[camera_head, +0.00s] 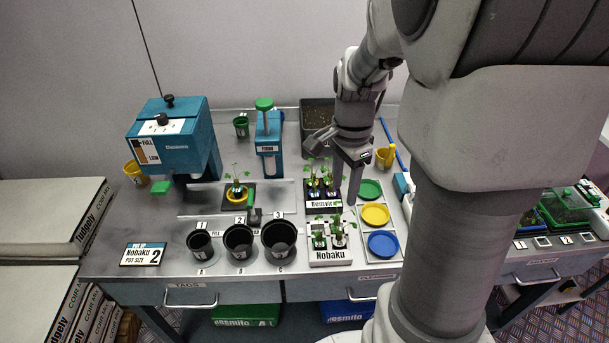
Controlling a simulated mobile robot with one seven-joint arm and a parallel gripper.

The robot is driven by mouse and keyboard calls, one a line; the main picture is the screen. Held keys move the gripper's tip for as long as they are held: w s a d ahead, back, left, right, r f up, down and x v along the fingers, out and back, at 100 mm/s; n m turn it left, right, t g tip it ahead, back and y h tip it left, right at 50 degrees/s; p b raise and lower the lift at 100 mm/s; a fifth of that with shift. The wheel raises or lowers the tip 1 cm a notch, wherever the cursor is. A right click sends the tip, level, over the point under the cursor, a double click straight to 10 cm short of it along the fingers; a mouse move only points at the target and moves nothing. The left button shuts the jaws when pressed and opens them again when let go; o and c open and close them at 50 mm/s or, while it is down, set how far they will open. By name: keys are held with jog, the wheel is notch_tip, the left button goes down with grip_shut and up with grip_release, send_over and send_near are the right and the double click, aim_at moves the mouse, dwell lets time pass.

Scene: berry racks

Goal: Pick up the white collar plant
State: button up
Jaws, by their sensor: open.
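A white rack labelled "Nobaku" (331,255) stands at the front of the bench and holds small green plants (338,238) with pale bases. A dark rack labelled "Remvik" or similar (323,203) stands behind it with more seedlings. Their collars are too small to tell apart surely, so I cannot say which plant has the white collar. My gripper (352,203) points down, open and empty, just right of the dark rack and above and behind the white rack's right side. It appears clear of the plants.
Black pots numbered 1 (200,246), 2 (239,243) and 3 (279,242) stand left of the white rack. Green, yellow (375,214) and blue dishes lie to its right. A blue press (268,145) and a dark soil bin (318,115) stand behind.

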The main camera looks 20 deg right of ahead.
send_over(339, 232)
jog(key=f, duration=1)
jog(key=shift+s+a+f+b, duration=0.15)
jog(key=shift+a+f+b, duration=0.05)
jog(key=shift+b, duration=0.2)
jog(key=shift+d+f, duration=0.15)
jog(key=shift+f, duration=2.15)
jog(key=shift+c, duration=0.3)
grip_shut()
